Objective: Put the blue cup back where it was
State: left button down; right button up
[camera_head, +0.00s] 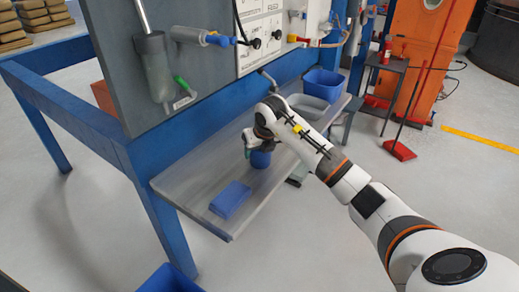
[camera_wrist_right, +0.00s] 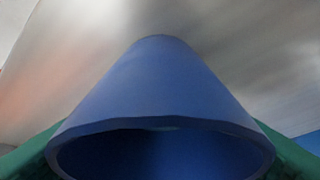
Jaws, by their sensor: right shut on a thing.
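The blue cup (camera_head: 261,158) is at my right gripper (camera_head: 256,146) over the grey shelf (camera_head: 195,180). In the right wrist view the cup (camera_wrist_right: 160,95) fills the middle, its open rim towards the camera, with green finger parts on both sides. My right gripper is shut on the cup. The cup looks upright and on or just above the shelf; I cannot tell whether it touches. My left gripper is not in view.
A flat blue block or folded cloth (camera_head: 230,199) lies on the shelf in front of the cup. A blue bin (camera_head: 323,86) and a grey container (camera_head: 306,106) stand at the shelf's far end. A grey panel (camera_head: 185,75) rises behind the shelf. Bare shelf lies left of the cup.

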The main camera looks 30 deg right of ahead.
jog(key=shift+f, duration=0.15)
jog(key=o, duration=1.1)
jog(key=shift+c, duration=0.2)
jog(key=shift+s+r, duration=0.1)
jog(key=shift+r, duration=0.35)
jog(key=v, duration=1.1)
jog(key=shift+s+r, duration=0.15)
jog(key=shift+s, duration=0.05)
